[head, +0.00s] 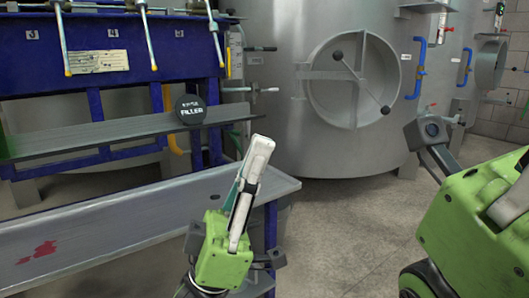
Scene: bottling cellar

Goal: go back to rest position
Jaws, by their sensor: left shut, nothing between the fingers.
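My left gripper (261,146) stands in front of the right end of the grey bench, with its green body low and its pale fingers pointing up. Its fingers are together and hold nothing. My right gripper (476,218) shows only in part at the right edge, large and close. Its green body and a grey bracket show, but its fingertips are not clear, so I cannot tell if it is open.
A grey bench (110,228) with a red stain (37,252) runs along the left. Large steel tanks (285,50) fill the back. Bare floor (345,235) lies between my grippers.

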